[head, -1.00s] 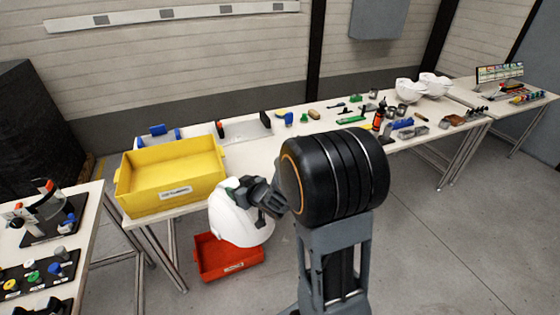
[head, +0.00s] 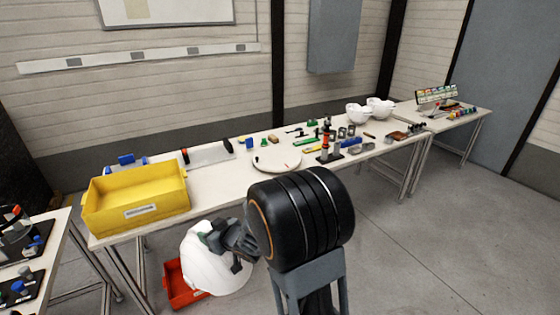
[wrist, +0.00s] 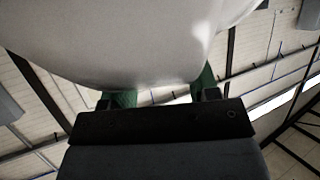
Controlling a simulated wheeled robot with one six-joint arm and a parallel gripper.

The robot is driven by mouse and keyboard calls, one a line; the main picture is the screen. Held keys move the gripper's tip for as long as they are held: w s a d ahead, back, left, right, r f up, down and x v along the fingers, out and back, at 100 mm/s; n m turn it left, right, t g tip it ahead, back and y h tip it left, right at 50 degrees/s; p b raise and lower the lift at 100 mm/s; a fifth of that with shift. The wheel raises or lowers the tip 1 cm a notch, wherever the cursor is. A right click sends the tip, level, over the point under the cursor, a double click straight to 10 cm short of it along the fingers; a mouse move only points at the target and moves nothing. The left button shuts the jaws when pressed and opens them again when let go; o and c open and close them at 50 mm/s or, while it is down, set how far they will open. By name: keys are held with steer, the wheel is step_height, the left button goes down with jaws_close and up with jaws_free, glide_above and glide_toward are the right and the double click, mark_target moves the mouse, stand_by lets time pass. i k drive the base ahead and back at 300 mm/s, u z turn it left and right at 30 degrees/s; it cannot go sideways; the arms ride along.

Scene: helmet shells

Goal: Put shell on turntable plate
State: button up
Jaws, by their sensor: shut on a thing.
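My gripper (head: 217,236) is shut on a white helmet shell (head: 210,268), holding it in front of the long table's front edge, below the level of the tabletop. The shell (wrist: 130,45) fills the top of the wrist view, with two green finger pads (wrist: 204,80) of my gripper against it. The pads' contact with the shell is partly hidden. The round white turntable plate (head: 277,158) lies on the long table, behind my arm and to the right of the shell. Its top looks bare.
A yellow bin (head: 135,200) stands on the table's left end. A red bin (head: 180,285) is on the floor, partly behind the shell. Two white shells (head: 368,110) sit farther right on the table (head: 220,180). Small tools and a bottle (head: 326,140) stand right of the plate.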

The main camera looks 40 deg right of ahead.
mark_target(275, 155)
steer(key=z, duration=0.75)
steer(key=i, duration=2.15)
steer(key=u, duration=0.2)
